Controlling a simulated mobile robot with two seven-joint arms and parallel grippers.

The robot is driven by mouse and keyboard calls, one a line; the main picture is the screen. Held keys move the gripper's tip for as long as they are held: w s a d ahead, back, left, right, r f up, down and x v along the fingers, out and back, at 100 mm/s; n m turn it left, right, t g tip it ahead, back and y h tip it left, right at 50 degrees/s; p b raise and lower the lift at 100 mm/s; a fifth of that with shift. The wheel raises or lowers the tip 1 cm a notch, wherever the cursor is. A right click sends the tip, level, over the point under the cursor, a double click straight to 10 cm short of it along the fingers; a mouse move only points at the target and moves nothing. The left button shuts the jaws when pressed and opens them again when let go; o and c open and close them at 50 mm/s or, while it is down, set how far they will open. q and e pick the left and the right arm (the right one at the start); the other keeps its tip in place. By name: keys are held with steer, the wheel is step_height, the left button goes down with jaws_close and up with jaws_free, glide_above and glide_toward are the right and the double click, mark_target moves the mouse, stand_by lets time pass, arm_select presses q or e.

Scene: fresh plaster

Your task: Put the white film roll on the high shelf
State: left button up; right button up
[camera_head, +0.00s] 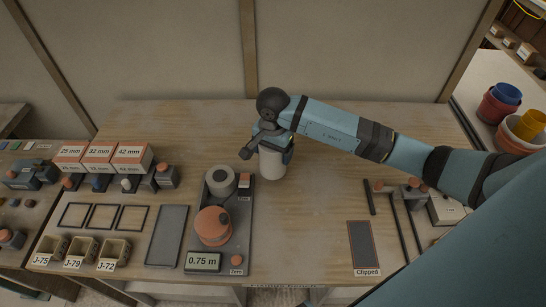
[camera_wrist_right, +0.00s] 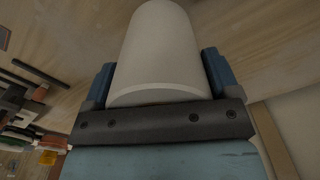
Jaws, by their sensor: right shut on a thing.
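The white film roll (camera_head: 271,164) is held by my right gripper (camera_head: 270,148) over the middle of the wooden table. In the right wrist view the roll (camera_wrist_right: 160,50) sits between the two blue fingers of the gripper (camera_wrist_right: 160,85), which is shut on it. The roll looks upright in the head view. I cannot tell whether its lower end touches the tabletop. My left gripper is not in view. I cannot identify a high shelf in these frames.
A grey tray with a grey-white roll (camera_head: 220,178), an orange-topped device (camera_head: 212,226) and a "0.75 m" display (camera_head: 203,262) lies left of the gripper. Boxes (camera_head: 131,157) and small bins (camera_head: 115,252) are further left. Dark rods and a "Clipped" mat (camera_head: 362,245) lie right. The table's middle front is clear.

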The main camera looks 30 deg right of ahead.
steer(key=shift+f, duration=1.65)
steer(key=o, duration=0.7)
steer(key=shift+f, duration=0.1)
steer(key=shift+c, duration=0.2)
steer(key=o, duration=0.3)
